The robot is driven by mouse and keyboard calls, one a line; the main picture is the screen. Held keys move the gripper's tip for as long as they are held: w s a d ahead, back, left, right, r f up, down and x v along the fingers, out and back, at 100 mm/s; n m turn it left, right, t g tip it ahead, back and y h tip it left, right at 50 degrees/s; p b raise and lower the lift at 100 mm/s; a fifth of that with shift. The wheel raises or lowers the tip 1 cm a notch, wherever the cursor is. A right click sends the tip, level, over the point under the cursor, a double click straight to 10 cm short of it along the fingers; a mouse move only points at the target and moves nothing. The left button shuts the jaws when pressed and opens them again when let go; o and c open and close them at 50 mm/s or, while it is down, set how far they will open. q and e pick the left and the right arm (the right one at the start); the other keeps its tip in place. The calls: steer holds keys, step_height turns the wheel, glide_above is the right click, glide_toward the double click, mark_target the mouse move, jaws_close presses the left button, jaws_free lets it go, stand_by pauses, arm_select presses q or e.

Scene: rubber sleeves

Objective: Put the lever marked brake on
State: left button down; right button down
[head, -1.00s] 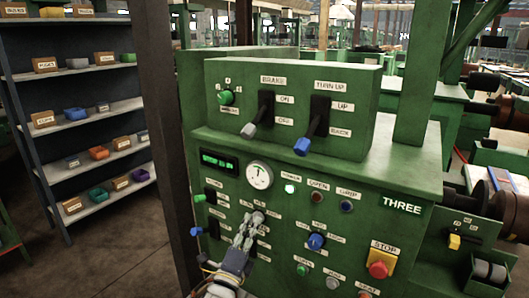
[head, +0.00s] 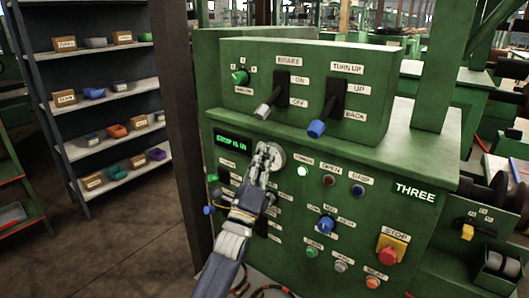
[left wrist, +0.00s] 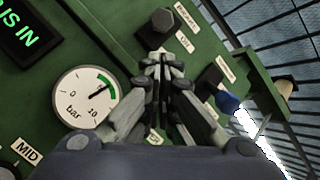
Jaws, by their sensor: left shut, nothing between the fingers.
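The brake lever (head: 262,111) has a grey knob and a black slot on the green upper box, under the BRAKE label (head: 289,60). It points down, by the OFF label (head: 299,102), below the ON label (head: 302,80). My left gripper (head: 266,149) is shut and empty, in front of the panel just below the knob and partly over the gauge. In the left wrist view the fingertips (left wrist: 160,56) are together, and the grey knob (left wrist: 163,20) is just beyond them, apparently apart. My right gripper is not in view.
The blue-knobbed TURN UP lever (head: 316,129) is close on the right, pointing down. A pressure gauge (head: 277,158) and a lit display (head: 233,142) are beside my gripper. Buttons and a red STOP button (head: 388,256) are lower. A dark post (head: 181,120) stands left.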

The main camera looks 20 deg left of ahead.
mark_target(270, 102)
arm_select(q)
steer(key=p+x, duration=0.1)
steer(key=x, duration=0.6)
steer(key=shift+w, duration=0.1)
steer(key=shift+r, duration=0.1)
